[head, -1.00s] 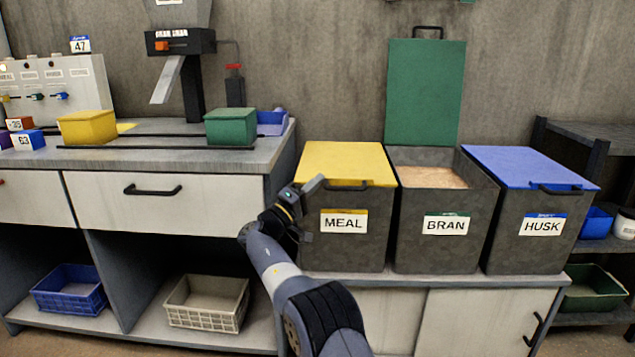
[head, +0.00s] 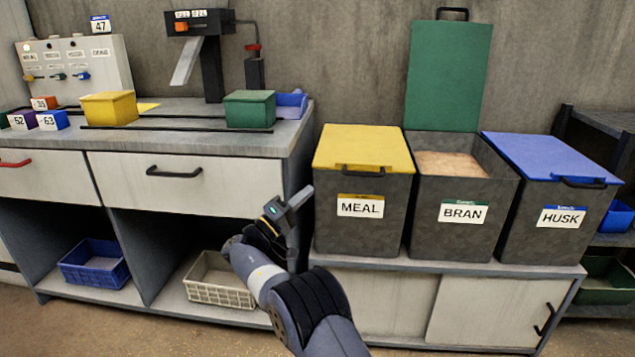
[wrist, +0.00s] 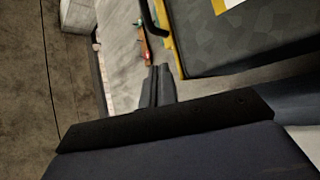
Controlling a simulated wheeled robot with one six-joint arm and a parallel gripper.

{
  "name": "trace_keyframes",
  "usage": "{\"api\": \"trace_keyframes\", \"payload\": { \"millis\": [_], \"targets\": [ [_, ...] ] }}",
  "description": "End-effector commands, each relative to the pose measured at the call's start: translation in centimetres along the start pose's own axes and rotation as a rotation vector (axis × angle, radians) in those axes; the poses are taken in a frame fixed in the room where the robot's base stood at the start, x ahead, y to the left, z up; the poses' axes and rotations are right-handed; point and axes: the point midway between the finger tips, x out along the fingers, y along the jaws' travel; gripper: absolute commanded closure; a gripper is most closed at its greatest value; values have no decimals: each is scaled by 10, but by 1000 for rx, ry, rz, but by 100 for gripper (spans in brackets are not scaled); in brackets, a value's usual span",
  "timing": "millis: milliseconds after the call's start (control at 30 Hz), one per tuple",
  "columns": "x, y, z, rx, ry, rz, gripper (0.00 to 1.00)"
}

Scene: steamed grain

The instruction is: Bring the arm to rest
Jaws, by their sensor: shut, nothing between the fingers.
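My gripper (head: 298,203) is in front of the low cabinet, just left of the MEAL bin, in the head view. The wrist view shows its two fingers (wrist: 158,86) shut together with nothing between them. My arm reaches up from the bottom of the head view, bent and raised. The dark MEAL bin (head: 344,233) with its yellow lid (head: 365,147) stands to the right of the gripper; its dark side (wrist: 235,48) also fills the upper right of the wrist view. I cannot tell how large the gap between gripper and bin is.
The BRAN bin (head: 455,235) has its green lid (head: 442,75) raised and holds pale grain. The HUSK bin (head: 545,226) has its blue lid shut. A worktop with a yellow box (head: 109,108) and a green box (head: 249,109) stands at left. A beige crate (head: 218,292) sits below.

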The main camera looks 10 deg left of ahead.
Motion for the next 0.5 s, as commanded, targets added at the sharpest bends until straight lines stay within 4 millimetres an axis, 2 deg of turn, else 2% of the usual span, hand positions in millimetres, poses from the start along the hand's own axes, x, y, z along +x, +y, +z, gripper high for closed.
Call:
{"api": "trace_keyframes", "payload": {
  "millis": [367,500],
  "targets": [
    [-3,1,0,1,-1,2,100],
    [5,-1,1,0,-2,1,100]
  ]
}}
